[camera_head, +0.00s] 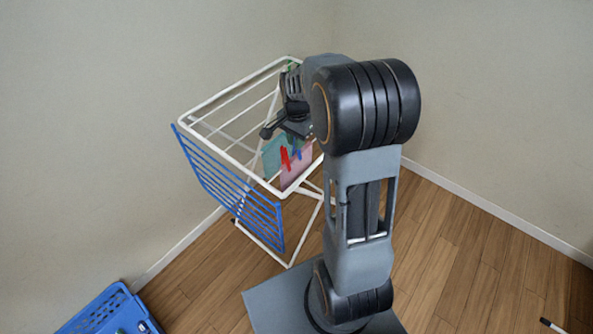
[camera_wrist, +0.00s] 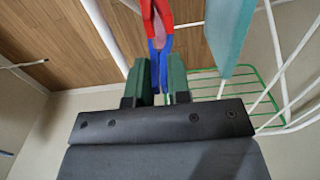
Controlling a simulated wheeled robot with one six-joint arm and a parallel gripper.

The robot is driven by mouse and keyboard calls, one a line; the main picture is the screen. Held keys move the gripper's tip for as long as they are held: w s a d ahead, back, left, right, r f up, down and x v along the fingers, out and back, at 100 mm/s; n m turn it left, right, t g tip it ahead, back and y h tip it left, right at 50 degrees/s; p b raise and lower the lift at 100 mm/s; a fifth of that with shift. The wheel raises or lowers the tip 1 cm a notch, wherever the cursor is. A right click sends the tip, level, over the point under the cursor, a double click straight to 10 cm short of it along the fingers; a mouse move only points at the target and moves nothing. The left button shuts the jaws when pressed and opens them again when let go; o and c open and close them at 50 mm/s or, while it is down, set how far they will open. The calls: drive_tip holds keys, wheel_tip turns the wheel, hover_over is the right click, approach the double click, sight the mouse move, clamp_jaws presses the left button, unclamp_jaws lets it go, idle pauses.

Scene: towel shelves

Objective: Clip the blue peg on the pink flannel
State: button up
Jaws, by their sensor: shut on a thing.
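The pink flannel (camera_head: 294,175) hangs from the white drying rack in the head view. A narrow strip of pink (camera_wrist: 158,27) shows in the wrist view. A red peg (camera_head: 285,158) is at the flannel; its red arms (camera_wrist: 147,12) show at the top of the wrist view. The blue peg (camera_head: 297,153) is close beside the red one. In the wrist view the blue peg (camera_wrist: 153,52) stands between the green fingers of my gripper (camera_wrist: 159,80), which is shut on it. The blue peg's far end reaches the pink strip; I cannot tell whether it clips the flannel.
A teal cloth (camera_head: 271,156) hangs beside the flannel and shows at the right in the wrist view (camera_wrist: 229,30). The white rack (camera_head: 213,147) has a blue side wing (camera_head: 228,188). A green wire part (camera_wrist: 270,78) lies beyond. A blue basket (camera_head: 105,312) stands at lower left.

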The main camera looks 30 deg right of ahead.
drive_tip(key=shift+f+b, duration=0.35)
drive_tip(key=shift+f, duration=0.25)
idle(0.4)
drive_tip(key=o, duration=1.2)
drive_tip(key=shift+c, duration=0.2)
drive_tip(key=shift+r, duration=0.1)
wheel_tip(320, 180, up, 7)
drive_tip(key=p, duration=0.5)
drive_tip(key=shift+p, duration=0.35)
